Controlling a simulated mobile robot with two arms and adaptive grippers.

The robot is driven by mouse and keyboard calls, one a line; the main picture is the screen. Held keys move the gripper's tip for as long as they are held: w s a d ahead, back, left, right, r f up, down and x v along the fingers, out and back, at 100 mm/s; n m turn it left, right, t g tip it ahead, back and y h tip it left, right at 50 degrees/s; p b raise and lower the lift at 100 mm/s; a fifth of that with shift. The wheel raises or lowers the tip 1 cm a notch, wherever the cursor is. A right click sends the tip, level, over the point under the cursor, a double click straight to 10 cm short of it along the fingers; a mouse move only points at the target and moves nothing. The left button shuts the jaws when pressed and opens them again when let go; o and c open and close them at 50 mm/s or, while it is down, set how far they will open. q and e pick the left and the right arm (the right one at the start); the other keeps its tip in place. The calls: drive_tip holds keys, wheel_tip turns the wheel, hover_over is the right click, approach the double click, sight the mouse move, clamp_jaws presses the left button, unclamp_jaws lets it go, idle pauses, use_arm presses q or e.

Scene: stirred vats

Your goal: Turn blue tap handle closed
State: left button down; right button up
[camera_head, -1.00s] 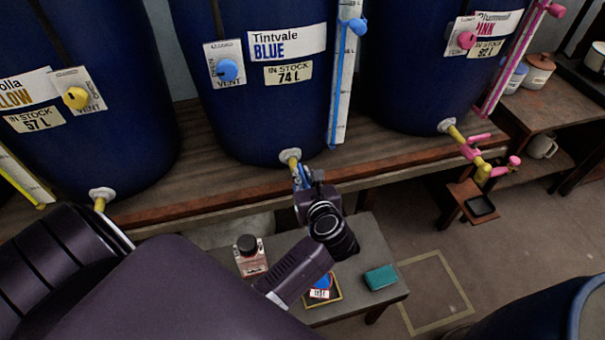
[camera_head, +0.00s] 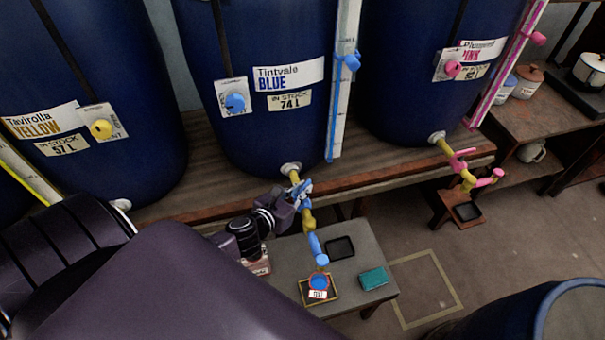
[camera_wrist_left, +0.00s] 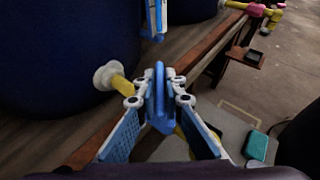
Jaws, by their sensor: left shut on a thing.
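The Tintvale blue vat (camera_head: 265,130) stands in the middle of the head view, with a yellow pipe (camera_head: 308,220) and blue spout (camera_head: 316,247) coming from its base. My left gripper (camera_head: 299,196) is at this tap. In the left wrist view my gripper's two fingers (camera_wrist_left: 158,92) are closed around the upright blue tap handle (camera_wrist_left: 159,100), one on each side. In the head view the handle is mostly hidden by the gripper. A small container with blue contents (camera_head: 319,282) sits below the spout. My right gripper is not in view.
A grey low table (camera_head: 370,260) under the tap carries a black tray (camera_head: 341,247), a teal sponge (camera_head: 374,279) and a jar partly hidden by my arm. The pink tap (camera_head: 462,165) is to the right. A dark barrel (camera_head: 555,310) stands at the lower right.

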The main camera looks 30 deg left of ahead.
use_arm(q)
drive_tip(key=shift+a+m+h+p, duration=0.2)
drive_tip(key=shift+m+h+p, duration=0.1)
drive_tip(key=shift+m+h, duration=0.75)
drive_tip(key=shift+f+m+g+h, duration=0.15)
drive_tip(key=shift+m+g+h, duration=0.15)
drive_tip(key=shift+m+h, duration=0.7)
drive_tip(key=shift+f+m+g+h+b, duration=0.1)
drive_tip(key=shift+m+g+h+b, duration=0.4)
drive_tip(key=shift+m+h+b, duration=0.65)
drive_tip(key=shift+d+m+g+h+b, duration=0.15)
drive_tip(key=shift+m+g+h+b, duration=0.75)
drive_tip(key=shift+h, duration=0.4)
drive_tip(key=c, duration=2)
unclamp_jaws()
drive_tip(key=shift+r, duration=0.2)
drive_tip(key=shift+c, duration=0.2)
drive_tip(key=v, duration=1.2)
